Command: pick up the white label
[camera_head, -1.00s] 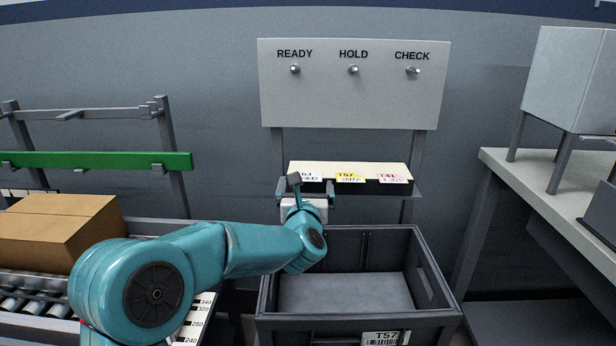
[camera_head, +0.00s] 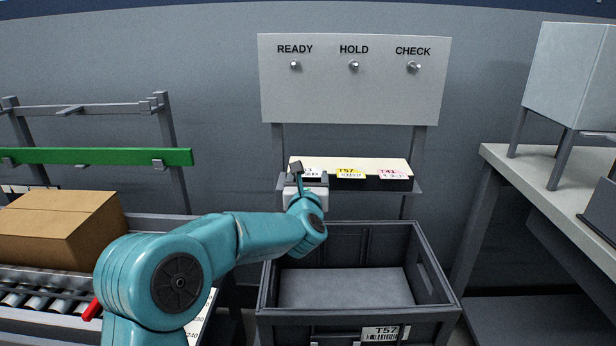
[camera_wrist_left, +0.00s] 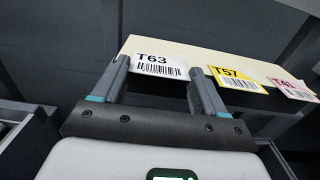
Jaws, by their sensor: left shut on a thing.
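The white label (camera_wrist_left: 158,66), marked T63 with a barcode, is at the left end of the shelf's front in the left wrist view. In the head view only a small part of the white label (camera_head: 308,171) shows above my gripper. My left gripper (camera_wrist_left: 158,80) has one finger at each side of the label and is shut on it. In the head view my left gripper (camera_head: 307,182) is at the shelf's left end, and its fingertips are largely hidden. The label still lies against the shelf edge. My right gripper is not in view.
A yellow T57 label (camera_head: 350,172) and a pink T41 label (camera_head: 392,173) sit to the right on the shelf (camera_head: 375,164). A dark crate (camera_head: 440,302) stands below. A cardboard box (camera_head: 60,228) is on the conveyor at left.

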